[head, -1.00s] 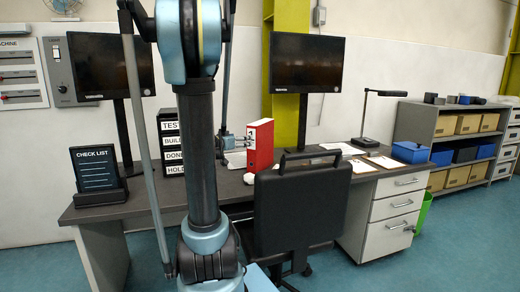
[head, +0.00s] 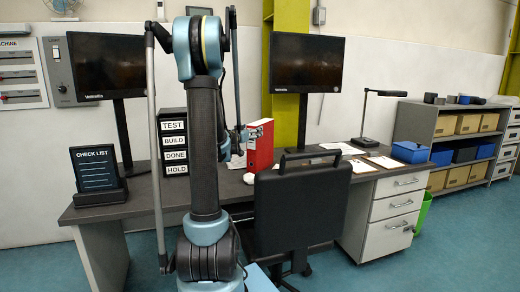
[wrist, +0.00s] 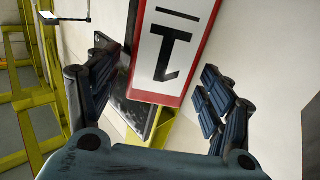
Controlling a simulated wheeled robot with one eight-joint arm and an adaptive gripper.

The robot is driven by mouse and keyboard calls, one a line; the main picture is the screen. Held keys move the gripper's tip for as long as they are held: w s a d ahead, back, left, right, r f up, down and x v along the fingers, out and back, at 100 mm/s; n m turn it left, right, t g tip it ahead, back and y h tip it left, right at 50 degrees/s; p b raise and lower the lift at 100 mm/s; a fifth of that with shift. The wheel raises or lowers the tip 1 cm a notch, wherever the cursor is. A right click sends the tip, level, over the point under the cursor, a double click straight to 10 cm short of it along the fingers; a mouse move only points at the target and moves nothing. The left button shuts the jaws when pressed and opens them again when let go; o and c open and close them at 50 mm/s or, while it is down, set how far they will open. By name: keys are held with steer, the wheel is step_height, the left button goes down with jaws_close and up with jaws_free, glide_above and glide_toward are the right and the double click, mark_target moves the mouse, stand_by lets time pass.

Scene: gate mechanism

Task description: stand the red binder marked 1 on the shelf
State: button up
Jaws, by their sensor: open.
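In the wrist view the binder (wrist: 172,50) shows a white label with a black 1, turned in the picture. My gripper (head: 247,133) is at the upper left side of the binder. In the wrist view my gripper (wrist: 160,88) is open, with one finger on each side of the binder. I cannot tell whether either finger touches it. A grey shelf unit (head: 410,122) stands at the right, with boxes on its levels.
The office chair (head: 300,205) stands in front of the desk (head: 85,212). A black label stand (head: 172,113), a checklist stand (head: 95,168), a desk lamp (head: 365,110) and a blue box (head: 410,152) are on the desk.

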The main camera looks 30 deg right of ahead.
steer(key=x, duration=0.7)
steer(key=shift+w+d, duration=0.15)
steer(key=shift+d, duration=0.05)
steer(key=shift+r, duration=0.1)
jaws_close()
